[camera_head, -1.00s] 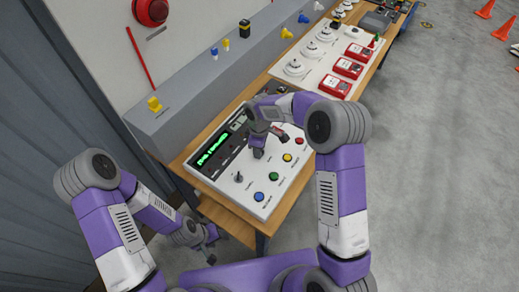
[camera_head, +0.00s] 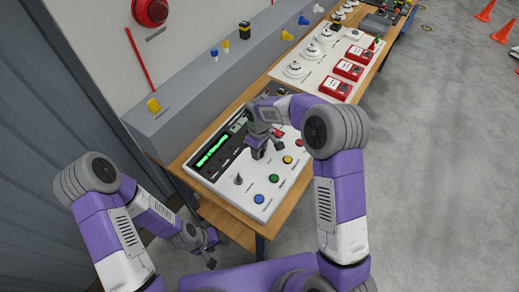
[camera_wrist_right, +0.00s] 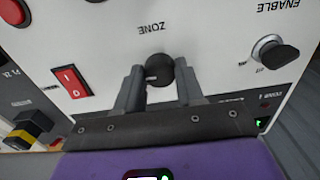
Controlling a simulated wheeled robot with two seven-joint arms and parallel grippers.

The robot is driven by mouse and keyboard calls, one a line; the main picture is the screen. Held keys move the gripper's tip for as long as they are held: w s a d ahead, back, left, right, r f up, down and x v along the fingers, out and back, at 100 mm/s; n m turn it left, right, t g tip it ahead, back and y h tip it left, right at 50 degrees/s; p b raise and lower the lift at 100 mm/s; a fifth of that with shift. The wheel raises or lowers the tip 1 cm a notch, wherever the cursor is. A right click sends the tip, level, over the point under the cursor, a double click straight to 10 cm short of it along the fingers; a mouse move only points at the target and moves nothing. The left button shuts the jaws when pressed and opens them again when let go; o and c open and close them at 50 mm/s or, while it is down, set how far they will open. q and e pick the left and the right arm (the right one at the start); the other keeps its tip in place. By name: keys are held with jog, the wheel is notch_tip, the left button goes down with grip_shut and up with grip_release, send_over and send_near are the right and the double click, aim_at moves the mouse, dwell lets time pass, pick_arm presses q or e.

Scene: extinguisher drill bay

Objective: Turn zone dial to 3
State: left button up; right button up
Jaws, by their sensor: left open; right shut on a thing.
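The zone dial (camera_wrist_right: 159,68) is a round black knob beside the word ZONE on the white panel, shown upside down in the right wrist view. My right gripper (camera_wrist_right: 160,88) is shut on it, one finger on each side. Its pointer and numbers cannot be made out. In the head view my right gripper (camera_head: 261,148) is over the middle of the control panel (camera_head: 243,200) and hides the dial. My left gripper (camera_head: 210,250) is open and empty, low in front of the bench, away from the panel.
Beside the dial are an ENABLE knob (camera_wrist_right: 280,55) and a red rocker switch (camera_wrist_right: 72,82). Red call points (camera_head: 335,87) stand farther back.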

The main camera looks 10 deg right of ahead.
jog(key=shift+w+a+r, duration=0.1)
jog(key=shift+w+r, duration=0.05)
jog(key=o, duration=1)
jog(key=shift+o, duration=0.2)
notch_tip(320, 180, up, 8)
jog(key=shift+f+p, duration=0.25)
jog(key=shift+p, duration=0.05)
